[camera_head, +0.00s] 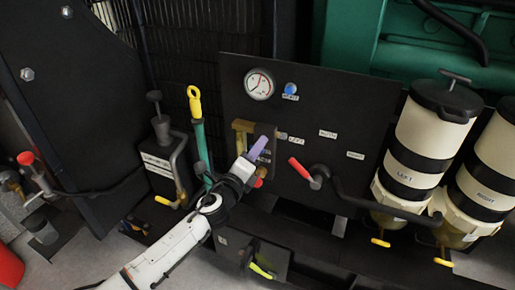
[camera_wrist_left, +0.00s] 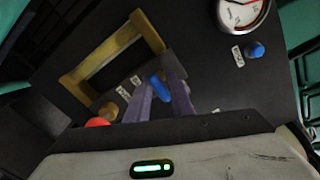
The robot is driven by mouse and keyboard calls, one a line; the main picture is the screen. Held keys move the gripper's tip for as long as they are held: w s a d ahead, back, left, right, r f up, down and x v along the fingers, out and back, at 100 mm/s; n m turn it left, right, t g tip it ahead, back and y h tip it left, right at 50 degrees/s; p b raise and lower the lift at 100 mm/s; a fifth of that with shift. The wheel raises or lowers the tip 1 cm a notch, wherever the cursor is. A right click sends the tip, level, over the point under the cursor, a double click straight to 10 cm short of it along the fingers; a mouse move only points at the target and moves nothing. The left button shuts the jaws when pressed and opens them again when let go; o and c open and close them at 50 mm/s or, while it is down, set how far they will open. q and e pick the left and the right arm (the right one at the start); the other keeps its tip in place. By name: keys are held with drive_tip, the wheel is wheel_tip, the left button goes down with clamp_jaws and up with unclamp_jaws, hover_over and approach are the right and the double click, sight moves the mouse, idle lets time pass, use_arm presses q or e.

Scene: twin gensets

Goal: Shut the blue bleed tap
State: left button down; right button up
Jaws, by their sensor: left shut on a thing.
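A small blue handle (camera_wrist_left: 158,86), which I take to be the blue bleed tap, sits between the purple fingers of my left gripper (camera_wrist_left: 160,95) in the left wrist view. The fingers are shut on it. In the head view my left gripper (camera_head: 260,148) reaches up to the dark panel, just right of a brass bracket, and its fingers hide the handle there. A separate round blue knob (camera_head: 291,88) sits higher on the panel, beside the gauge; it also shows in the left wrist view (camera_wrist_left: 254,50). My right gripper is in neither view.
The brass bracket (camera_wrist_left: 112,60) and a red knob (camera_wrist_left: 98,122) are close to my left gripper. A pressure gauge (camera_head: 259,84) is above. A red-handled lever (camera_head: 299,167) is to the right, before the filter canister (camera_head: 424,140). A yellow-ringed dipstick (camera_head: 194,101) stands left.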

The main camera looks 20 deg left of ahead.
use_arm(q)
drive_tip(key=c, duration=1.8)
unclamp_jaws()
drive_tip(key=shift+o, duration=0.2)
drive_tip(key=s, duration=1)
drive_tip(key=shift+s, duration=0.15)
drive_tip(key=s+d+f+n+g, duration=0.3)
drive_tip(key=s+f+n, duration=0.4)
drive_tip(key=s+f, duration=0.1)
drive_tip(key=s+d+f+n+g+h, duration=0.1)
drive_tip(key=s+d+f+n+g, duration=0.2)
drive_tip(key=s+f+n, duration=0.4)
drive_tip(key=s+d+f+n+g+h, duration=0.1)
drive_tip(key=s+d+f+n+g, duration=0.2)
drive_tip(key=s+f+n, duration=0.4)
drive_tip(key=s+f, duration=0.4)
drive_tip(key=shift+g, duration=0.3)
